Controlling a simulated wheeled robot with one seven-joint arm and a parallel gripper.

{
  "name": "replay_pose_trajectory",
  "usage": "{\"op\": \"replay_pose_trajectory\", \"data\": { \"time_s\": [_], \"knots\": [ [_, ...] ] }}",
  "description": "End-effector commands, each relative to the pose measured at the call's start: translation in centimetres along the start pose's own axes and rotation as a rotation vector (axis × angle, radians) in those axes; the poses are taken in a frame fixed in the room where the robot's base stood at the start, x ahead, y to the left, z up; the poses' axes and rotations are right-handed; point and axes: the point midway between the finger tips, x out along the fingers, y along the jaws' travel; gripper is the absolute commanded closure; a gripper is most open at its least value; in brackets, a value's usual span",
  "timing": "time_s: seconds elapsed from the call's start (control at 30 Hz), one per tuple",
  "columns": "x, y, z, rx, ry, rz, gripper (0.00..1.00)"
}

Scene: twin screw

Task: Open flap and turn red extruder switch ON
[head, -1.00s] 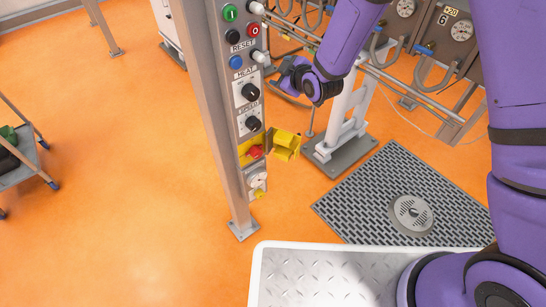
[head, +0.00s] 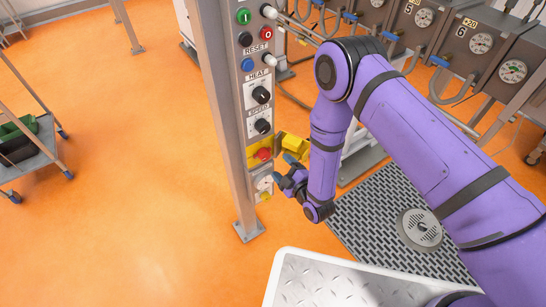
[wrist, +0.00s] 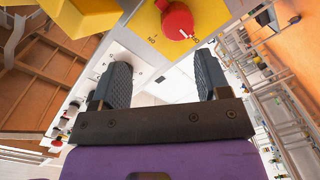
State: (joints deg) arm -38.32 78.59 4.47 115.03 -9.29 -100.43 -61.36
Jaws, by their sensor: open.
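The red switch (head: 264,154) sits on a yellow plate low on the grey control column. Its yellow flap (head: 294,143) stands swung open to the right of the switch. In the wrist view the red switch (wrist: 177,20) is at the top, with a white mark on its knob, and part of the flap (wrist: 88,14) is at the top left. My gripper (head: 281,171) is open and empty, just below and right of the switch, close to the panel. In the wrist view its two dark fingers (wrist: 163,78) are spread apart and point toward the panel, below the switch, not touching it.
Above the switch are the black speed knob (head: 262,127), the heat knob (head: 261,95) and several push buttons. A white socket (head: 263,182) is below the switch. A floor grate (head: 378,209) lies to the right. A cart (head: 38,160) stands at far left.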

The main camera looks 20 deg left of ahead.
Motion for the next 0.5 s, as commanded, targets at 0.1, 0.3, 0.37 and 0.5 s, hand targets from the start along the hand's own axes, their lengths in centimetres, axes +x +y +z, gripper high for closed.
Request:
{"op": "replay_pose_trajectory", "data": {
  "time_s": [0.1, 0.3, 0.37, 0.5],
  "knots": [
    [-1.3, -2.2, 0.1, -0.016, 0.023, 0.012, 0.31],
    [-1.4, -3.1, 0.0, -0.026, 0.038, 0.025, 0.31],
    [-0.8, -3.0, 0.0, -0.026, 0.039, 0.026, 0.31],
    [1.3, -2.9, -0.1, -0.025, 0.039, 0.027, 0.31]
  ]
}}
